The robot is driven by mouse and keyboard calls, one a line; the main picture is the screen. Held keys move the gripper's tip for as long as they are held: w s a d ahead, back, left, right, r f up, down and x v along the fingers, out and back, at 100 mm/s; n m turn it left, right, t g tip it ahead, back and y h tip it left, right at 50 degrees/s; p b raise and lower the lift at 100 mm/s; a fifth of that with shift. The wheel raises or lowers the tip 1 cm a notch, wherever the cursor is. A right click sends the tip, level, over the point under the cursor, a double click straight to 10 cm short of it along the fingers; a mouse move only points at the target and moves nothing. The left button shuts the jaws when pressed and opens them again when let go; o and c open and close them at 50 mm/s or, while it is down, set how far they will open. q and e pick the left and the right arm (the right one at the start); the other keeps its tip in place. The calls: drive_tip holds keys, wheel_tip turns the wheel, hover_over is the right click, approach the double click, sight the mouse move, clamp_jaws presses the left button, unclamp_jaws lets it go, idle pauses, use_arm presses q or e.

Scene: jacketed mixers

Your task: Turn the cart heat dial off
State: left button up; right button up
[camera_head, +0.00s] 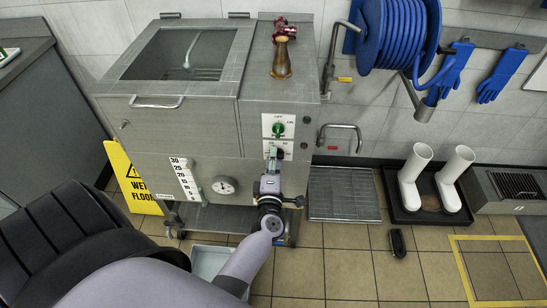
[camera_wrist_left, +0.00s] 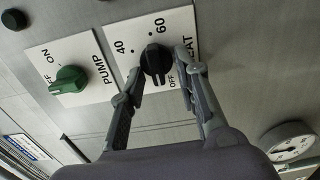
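The heat dial (camera_wrist_left: 155,60) is a black knob on a white plate (camera_wrist_left: 119,60) marked OFF, 40, 60 and HEAT, on the cart's steel front. In the left wrist view it lies between the fingertips of my left gripper (camera_wrist_left: 160,78). The fingers are spread on either side of it; I cannot tell if either touches it. Which mark the knob points to is unclear. In the head view my left gripper (camera_head: 273,160) is in front of the heat plate (camera_head: 286,149) and partly covers it. My right gripper is not in view.
The green pump knob (camera_wrist_left: 69,79) sits beside the heat plate; it also shows in the head view (camera_head: 278,129). A round gauge (camera_head: 224,186) is lower left. A yellow wet-floor sign (camera_head: 130,178), a floor grate (camera_head: 343,194) and white boots (camera_head: 411,177) stand around.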

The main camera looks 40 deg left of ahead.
use_arm(q)
drive_tip(key=v, duration=0.7)
drive_tip(key=shift+s, duration=0.25)
drive_tip(key=shift+d, duration=0.1)
